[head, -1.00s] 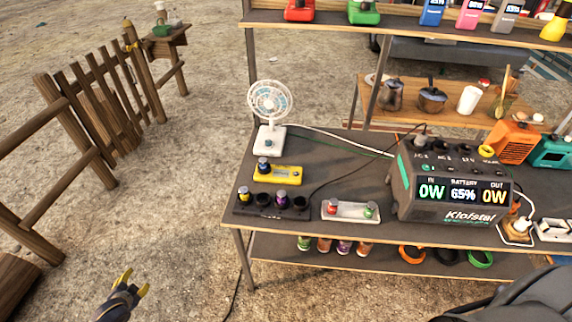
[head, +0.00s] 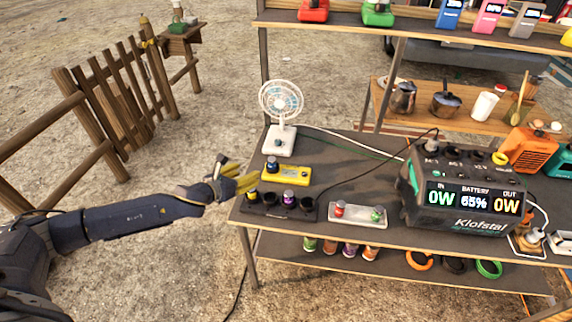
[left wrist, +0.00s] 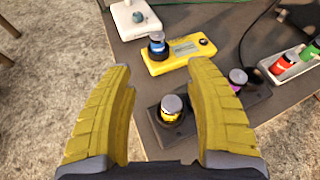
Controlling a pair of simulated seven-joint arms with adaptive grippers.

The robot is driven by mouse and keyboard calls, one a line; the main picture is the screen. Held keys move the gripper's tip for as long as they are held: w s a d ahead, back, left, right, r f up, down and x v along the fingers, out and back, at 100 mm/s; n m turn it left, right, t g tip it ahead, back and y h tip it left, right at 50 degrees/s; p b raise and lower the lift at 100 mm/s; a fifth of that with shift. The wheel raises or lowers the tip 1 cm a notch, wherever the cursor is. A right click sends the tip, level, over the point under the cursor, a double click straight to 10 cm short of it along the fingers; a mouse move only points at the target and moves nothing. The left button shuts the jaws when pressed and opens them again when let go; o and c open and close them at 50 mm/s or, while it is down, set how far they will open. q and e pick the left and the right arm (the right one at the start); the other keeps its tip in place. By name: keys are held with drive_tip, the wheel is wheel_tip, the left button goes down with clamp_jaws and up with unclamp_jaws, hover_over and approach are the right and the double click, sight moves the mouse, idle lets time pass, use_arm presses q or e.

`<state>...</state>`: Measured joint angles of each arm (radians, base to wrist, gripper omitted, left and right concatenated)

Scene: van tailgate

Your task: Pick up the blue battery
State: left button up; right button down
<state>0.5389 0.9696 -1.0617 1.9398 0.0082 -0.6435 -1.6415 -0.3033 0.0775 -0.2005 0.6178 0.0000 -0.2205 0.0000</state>
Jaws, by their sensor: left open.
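The blue battery (head: 272,164) stands upright in the yellow device (head: 298,176) near the left end of the table. It also shows in the left wrist view (left wrist: 158,47), beyond my fingertips. My left gripper (head: 243,176) is open and empty at the table's left edge, to the left of the blue battery and apart from it. In the left wrist view its yellow fingers (left wrist: 160,75) stand wide apart, with a yellow-banded battery (left wrist: 171,108) seen between them in the dark holder (left wrist: 205,108). My right gripper is out of view.
A purple battery (head: 289,197) stands in the same dark holder. A white fan (head: 280,138) is behind the yellow device. A pale tray (head: 357,221) with a red and a green battery lies right of the holder, before the large power station (head: 460,200).

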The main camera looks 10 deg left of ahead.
sight(269, 161)
use_arm(q)
drive_tip(key=shift+m, duration=0.4)
drive_tip(key=x, duration=1.7)
drive_tip(key=shift+w+a+f, duration=0.15)
drive_tip(key=shift+w+a, duration=0.05)
drive_tip(key=shift+w, duration=0.05)
drive_tip(key=shift+c, duration=0.4)
clamp_jaws()
